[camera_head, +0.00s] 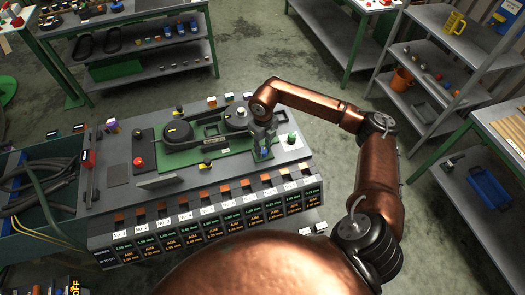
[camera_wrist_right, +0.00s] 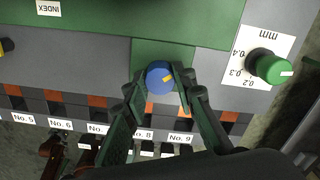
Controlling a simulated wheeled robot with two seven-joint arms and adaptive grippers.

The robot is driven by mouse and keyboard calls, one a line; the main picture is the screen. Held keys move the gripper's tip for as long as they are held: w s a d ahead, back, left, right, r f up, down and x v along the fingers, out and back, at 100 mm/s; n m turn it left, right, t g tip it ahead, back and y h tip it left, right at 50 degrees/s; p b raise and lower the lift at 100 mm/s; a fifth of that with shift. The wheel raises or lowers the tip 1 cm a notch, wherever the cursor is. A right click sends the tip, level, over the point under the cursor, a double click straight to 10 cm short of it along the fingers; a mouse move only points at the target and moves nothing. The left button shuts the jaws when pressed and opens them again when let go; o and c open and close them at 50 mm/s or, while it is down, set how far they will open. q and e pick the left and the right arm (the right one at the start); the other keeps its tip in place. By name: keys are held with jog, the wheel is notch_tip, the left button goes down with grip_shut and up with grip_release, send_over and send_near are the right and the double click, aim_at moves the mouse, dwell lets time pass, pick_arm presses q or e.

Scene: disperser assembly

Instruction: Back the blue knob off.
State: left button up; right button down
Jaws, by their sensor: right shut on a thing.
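My left gripper is not in view.
A green knob (camera_wrist_right: 266,66) on a white millimetre scale stands right of the blue knob. A row of numbered bins with displays (camera_head: 205,220) runs along the front edge. Shelves (camera_head: 440,70) stand at right.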

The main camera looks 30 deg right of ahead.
aim_at(263, 150)
jog(key=n+b, duration=0.2)
jog(key=n, duration=0.2)
jog(key=shift+f, duration=0.1)
jog(key=shift+n+b, duration=0.85)
jog(key=shift+n, duration=0.85)
jog(key=c, duration=1.6)
grip_release()
jog(key=shift+r, duration=0.3)
notch_tip(263, 150, up, 12)
jog(key=shift+f, duration=0.15)
jog(key=shift+a+f, duration=0.1)
